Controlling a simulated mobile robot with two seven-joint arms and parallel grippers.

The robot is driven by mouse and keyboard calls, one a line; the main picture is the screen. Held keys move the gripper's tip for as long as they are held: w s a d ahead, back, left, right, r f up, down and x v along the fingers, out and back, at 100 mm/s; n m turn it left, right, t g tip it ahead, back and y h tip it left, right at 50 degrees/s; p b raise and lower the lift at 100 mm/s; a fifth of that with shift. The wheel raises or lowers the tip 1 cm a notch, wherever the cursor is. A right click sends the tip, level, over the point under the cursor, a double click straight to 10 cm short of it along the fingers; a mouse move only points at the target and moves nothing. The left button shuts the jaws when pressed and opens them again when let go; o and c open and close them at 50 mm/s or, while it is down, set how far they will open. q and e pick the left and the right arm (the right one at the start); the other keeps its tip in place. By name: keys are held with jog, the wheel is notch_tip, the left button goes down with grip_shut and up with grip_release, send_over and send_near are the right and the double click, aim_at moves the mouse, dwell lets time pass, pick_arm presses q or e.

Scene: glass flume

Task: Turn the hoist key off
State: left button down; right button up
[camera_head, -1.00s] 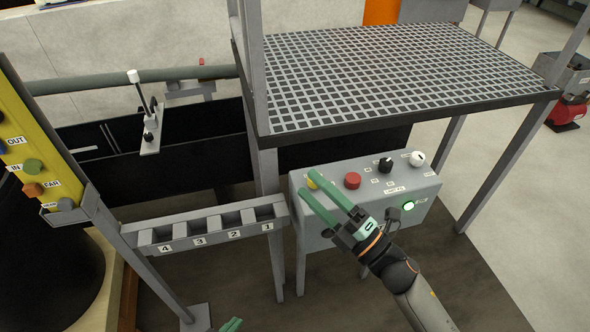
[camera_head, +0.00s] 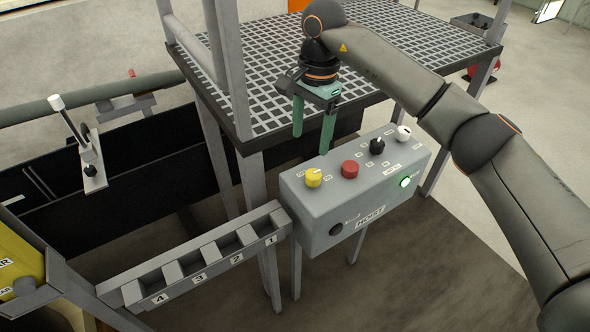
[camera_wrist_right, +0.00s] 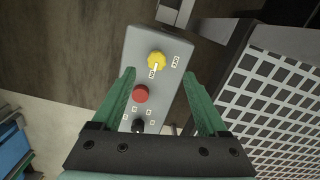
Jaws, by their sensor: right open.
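The grey hoist box (camera_head: 370,210), with a HOIST label on its front, stands on legs beside the grated platform. Its top carries a yellow knob (camera_head: 314,177) with a small label on either side, too small to read surely. In the right wrist view the yellow knob (camera_wrist_right: 156,59) has a pale pointer mark toward one label. I take this knob for the hoist key. My right gripper (camera_head: 311,144) is open and empty, fingers down, above and behind the box. In the right wrist view the knob lies between and just beyond the fingertips (camera_wrist_right: 158,73). My left gripper is out of view.
A numbered slot rack (camera_head: 207,262) is at left.

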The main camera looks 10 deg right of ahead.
aim_at(314, 173)
jog(key=shift+h, duration=0.3)
jog(key=f, duration=0.3)
jog(key=d+f, duration=0.1)
jog(key=f, duration=0.7)
jog(key=shift+w+d+f+p, duration=0.15)
jog(key=shift+w+f+p, duration=0.1)
jog(key=shift+p, duration=0.15)
grip_shut()
